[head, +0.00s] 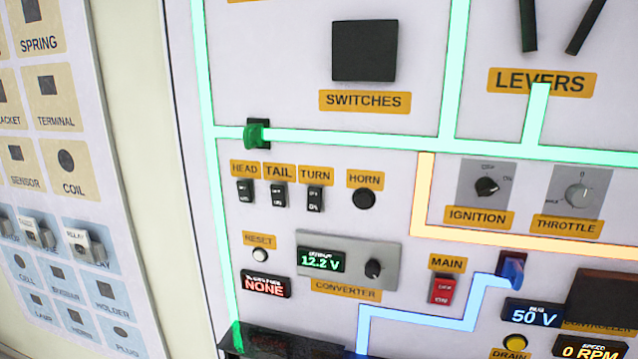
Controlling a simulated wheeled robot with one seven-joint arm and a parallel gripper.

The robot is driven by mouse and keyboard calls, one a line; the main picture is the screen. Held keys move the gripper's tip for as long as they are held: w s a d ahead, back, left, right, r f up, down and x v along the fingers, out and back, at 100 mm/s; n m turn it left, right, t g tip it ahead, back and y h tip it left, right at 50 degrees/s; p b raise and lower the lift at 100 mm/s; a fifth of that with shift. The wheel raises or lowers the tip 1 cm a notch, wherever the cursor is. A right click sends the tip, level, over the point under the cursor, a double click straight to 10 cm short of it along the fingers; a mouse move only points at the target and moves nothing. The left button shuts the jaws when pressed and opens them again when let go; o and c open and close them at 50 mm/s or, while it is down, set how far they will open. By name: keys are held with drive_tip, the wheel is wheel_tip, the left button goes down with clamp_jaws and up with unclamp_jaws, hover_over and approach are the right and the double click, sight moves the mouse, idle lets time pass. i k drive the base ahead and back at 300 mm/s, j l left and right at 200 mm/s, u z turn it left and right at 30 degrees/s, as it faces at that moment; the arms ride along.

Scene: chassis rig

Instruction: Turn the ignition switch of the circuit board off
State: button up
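The ignition switch is a black round knob (486,186) on a grey square plate, above an orange IGNITION label (479,217). It sits right of centre on the white circuit board (300,225) in the head view. Small marks stand above and to the right of the knob; the upper one seems to read OFF. The knob's exact pointing direction is too small to tell. My gripper is not in view.
A throttle knob (578,196) is close on the right of the ignition. A red MAIN switch (442,290), a blue connector (511,268) and a converter (348,268) reading 12.2 V are below. HEAD, TAIL and TURN switches (279,195) and a labelled parts panel (60,150) are left.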

sight(485, 186)
drive_tip(key=k+l+z, duration=0.1)
drive_tip(key=z, duration=0.25)
drive_tip(key=k+l+z, duration=0.1)
drive_tip(key=l+z, duration=0.45)
drive_tip(key=z, duration=0.15)
